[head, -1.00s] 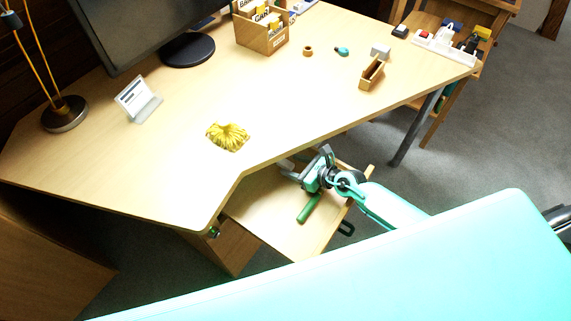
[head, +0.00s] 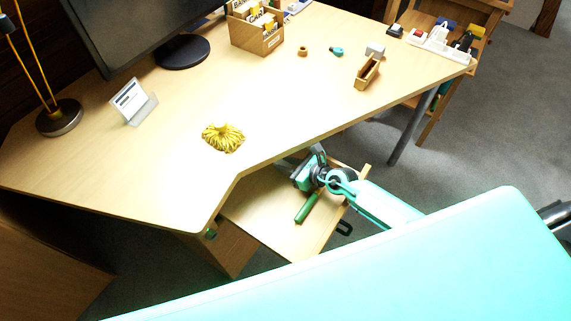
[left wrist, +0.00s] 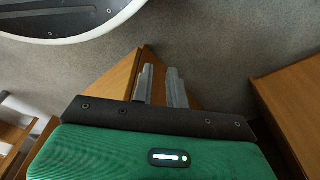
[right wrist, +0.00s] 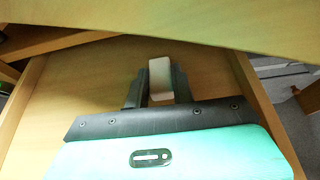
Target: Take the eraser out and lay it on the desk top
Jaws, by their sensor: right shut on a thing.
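The eraser (right wrist: 160,80), a small pale block, is between the fingers of my right gripper (right wrist: 155,88) in the right wrist view. That gripper is shut on it, low over the floor of the open drawer (right wrist: 90,80). In the head view my right gripper (head: 305,165) is at the drawer's back, by the desk edge; the eraser is hidden there. The desk top (head: 290,110) spreads above the drawer. My left gripper (left wrist: 160,85) shows only in the left wrist view, its fingers apart with nothing between them, over the grey floor beside wooden furniture.
A green stick-like thing (head: 306,207) lies in the drawer. On the desk top are a yellow bundle (head: 223,138), a card stand (head: 133,101), a small wooden box (head: 368,73) and a card box (head: 256,32). The desk's front middle is clear.

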